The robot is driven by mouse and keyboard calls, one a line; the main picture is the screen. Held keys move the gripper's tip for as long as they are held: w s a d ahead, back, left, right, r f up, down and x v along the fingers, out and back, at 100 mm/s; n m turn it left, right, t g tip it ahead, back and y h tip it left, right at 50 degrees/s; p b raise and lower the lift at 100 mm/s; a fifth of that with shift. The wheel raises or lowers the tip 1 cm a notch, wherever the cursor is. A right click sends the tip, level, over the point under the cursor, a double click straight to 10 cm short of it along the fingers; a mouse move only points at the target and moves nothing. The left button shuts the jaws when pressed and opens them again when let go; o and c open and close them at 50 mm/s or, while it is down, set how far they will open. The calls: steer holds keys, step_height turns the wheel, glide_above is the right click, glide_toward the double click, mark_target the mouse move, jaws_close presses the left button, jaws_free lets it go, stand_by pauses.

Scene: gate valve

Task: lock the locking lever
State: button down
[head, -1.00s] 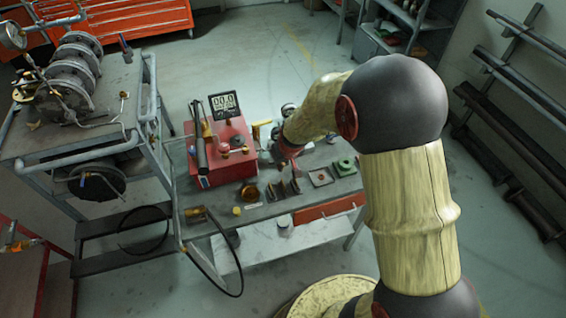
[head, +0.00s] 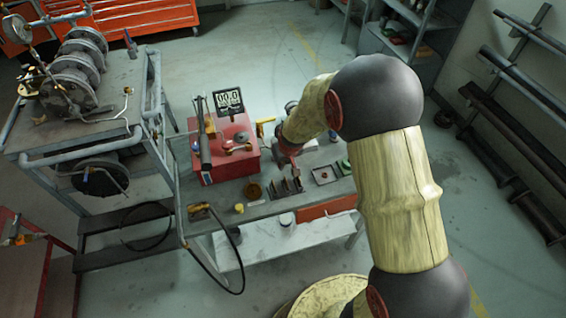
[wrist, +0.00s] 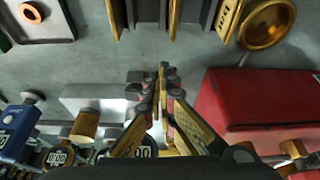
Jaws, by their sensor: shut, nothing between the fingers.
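A red box (head: 228,155) with a display (head: 229,101), a black bar (head: 203,135) and a dark round knob on top stands on the workbench. I cannot tell which part is the locking lever. My gripper (head: 287,155) is low over the bench, to the right of the red box. In the wrist view my gripper (wrist: 163,85) has its fingertips together, with nothing seen between them. The red box (wrist: 250,100) fills the right side of that view, apart from the fingertips.
Upright plates (head: 284,185), a brass cup (head: 252,191) and a square tray (head: 324,175) sit on the bench near my gripper. A trolley with a ribbed metal assembly (head: 80,60) stands at the left. A shelf rack (head: 415,40) stands at the back right. Open floor lies behind the bench.

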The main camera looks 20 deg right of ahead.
steer(key=shift+w+d+r, duration=0.1)
steer(key=shift+w+r, duration=0.1)
